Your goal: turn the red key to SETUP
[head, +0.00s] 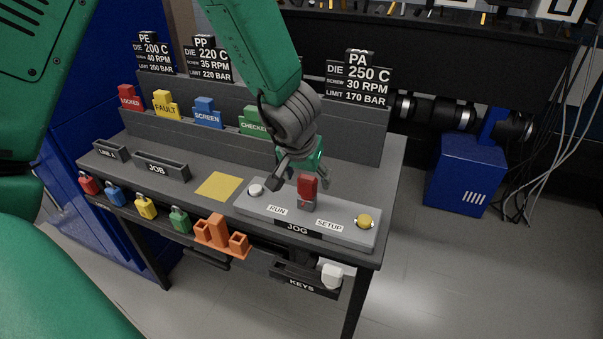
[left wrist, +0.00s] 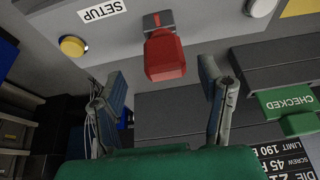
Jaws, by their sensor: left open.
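The red key (head: 307,186) stands upright in its switch on the grey JOG panel (head: 340,212), between the RUN label (head: 277,210) and the SETUP label (head: 329,225). My left gripper (head: 299,182) is open around or just behind the key, fingers pointing down toward the panel. In the left wrist view the key (left wrist: 165,55) sits between the two open fingertips (left wrist: 162,72), with gaps on both sides and no visible contact. The SETUP label (left wrist: 101,10) shows beside it there. My right gripper is not in view.
A white button (head: 256,190) and a yellow button (head: 365,221) flank the key. Behind are colored tags such as the green CHECKED block (head: 254,122). Several padlocks and an orange holder (head: 220,235) line the front edge. A KEYS tray (head: 303,281) hangs below.

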